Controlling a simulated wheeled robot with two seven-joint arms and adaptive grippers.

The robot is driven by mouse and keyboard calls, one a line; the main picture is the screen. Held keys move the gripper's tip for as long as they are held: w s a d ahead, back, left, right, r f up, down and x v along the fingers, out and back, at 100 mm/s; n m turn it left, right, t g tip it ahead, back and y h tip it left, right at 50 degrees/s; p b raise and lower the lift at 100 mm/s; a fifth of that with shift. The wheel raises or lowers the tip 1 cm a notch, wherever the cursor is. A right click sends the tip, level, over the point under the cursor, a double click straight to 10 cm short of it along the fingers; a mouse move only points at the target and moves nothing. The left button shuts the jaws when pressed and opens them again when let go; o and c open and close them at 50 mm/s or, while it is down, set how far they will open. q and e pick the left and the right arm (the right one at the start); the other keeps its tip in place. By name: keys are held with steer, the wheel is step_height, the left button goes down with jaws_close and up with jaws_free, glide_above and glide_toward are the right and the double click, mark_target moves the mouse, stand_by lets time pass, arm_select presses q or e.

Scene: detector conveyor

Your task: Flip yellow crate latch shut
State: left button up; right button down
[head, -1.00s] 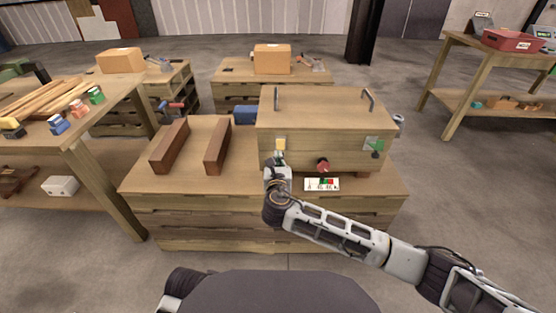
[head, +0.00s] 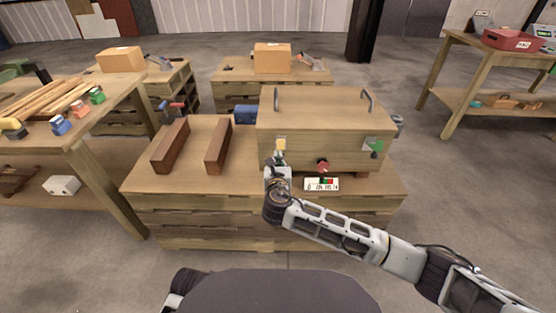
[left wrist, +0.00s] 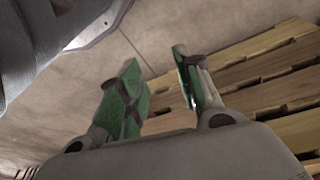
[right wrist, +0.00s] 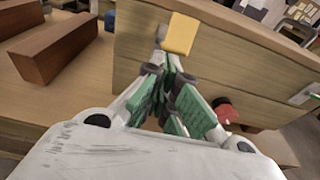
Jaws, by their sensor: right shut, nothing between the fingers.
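The wooden crate (head: 325,128) stands on the pallet table, its front facing me. The yellow latch (head: 280,144) is at the left of its front; in the right wrist view it shows as a yellow block (right wrist: 180,33) near the crate's top edge. My right gripper (head: 279,161) is just below the latch. In the right wrist view its green-padded fingers (right wrist: 170,63) are shut and empty, their tips close under the yellow block; I cannot tell if they touch it. My left gripper (left wrist: 157,62) is open and empty, above the floor beside wooden slats.
A red knob (head: 322,165) and a green latch (head: 374,147) are on the crate's front. A small display (head: 321,184) sits below. Two brown blocks (head: 171,146) (head: 218,146) lie left of the crate, with bare tabletop around them. Two handles top the crate.

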arm_select(q)
steer(key=shift+s+f, duration=0.1)
steer(key=shift+f, duration=0.2)
arm_select(e)
steer(key=shift+r, duration=0.1)
arm_select(q)
steer(key=shift+a, duration=0.1)
steer(key=shift+f+p, duration=0.3)
steer(key=shift+p, duration=0.1)
steer(key=shift+a+f+p, duration=0.1)
steer(key=shift+f+p, duration=0.1)
steer(key=shift+p, duration=0.2)
arm_select(e)
steer(key=shift+r, duration=0.15)
